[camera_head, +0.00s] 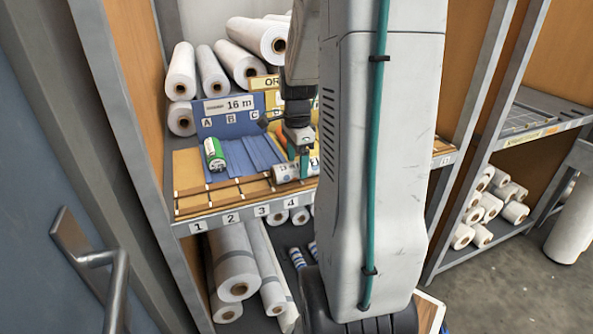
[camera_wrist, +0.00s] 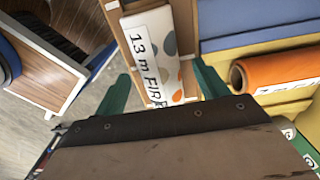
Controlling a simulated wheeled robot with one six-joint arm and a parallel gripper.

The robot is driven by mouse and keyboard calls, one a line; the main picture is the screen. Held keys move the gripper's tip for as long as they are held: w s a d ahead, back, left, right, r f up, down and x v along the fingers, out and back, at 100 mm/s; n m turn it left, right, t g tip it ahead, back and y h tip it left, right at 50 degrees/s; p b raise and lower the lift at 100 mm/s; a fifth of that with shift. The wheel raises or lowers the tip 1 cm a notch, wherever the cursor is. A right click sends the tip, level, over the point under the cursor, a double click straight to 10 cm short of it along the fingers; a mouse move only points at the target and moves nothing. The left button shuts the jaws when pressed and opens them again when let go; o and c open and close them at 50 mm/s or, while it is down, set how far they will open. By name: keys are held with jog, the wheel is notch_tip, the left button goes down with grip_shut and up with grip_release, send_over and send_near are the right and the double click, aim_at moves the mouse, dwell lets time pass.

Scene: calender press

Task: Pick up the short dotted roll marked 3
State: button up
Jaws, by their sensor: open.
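A short white roll with grey and orange dots (camera_wrist: 158,45) lies in a wooden slot in the wrist view, its label reading "13 m FIR" before it is cut off. In the head view the roll (camera_head: 286,172) lies at the shelf's front edge, near the tags 3 (camera_head: 260,211) and 4 (camera_head: 290,204), partly behind my arm. My gripper (camera_wrist: 162,88) is open, with one green finger on each side of the roll's near end. In the head view my gripper (camera_head: 303,160) is just above and beside the roll, its tips partly hidden.
A green-labelled roll (camera_head: 214,154) lies on the blue section to the left. An orange roll (camera_wrist: 275,72) lies right of the dotted one on a yellow section. White rolls (camera_head: 240,65) are stacked behind, and large rolls (camera_head: 234,262) lie below. A shelf post (camera_head: 125,110) stands at left.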

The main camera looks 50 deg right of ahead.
jog(key=shift+f, duration=0.65)
jog(key=c, duration=1.1)
jog(key=shift+r, duration=0.15)
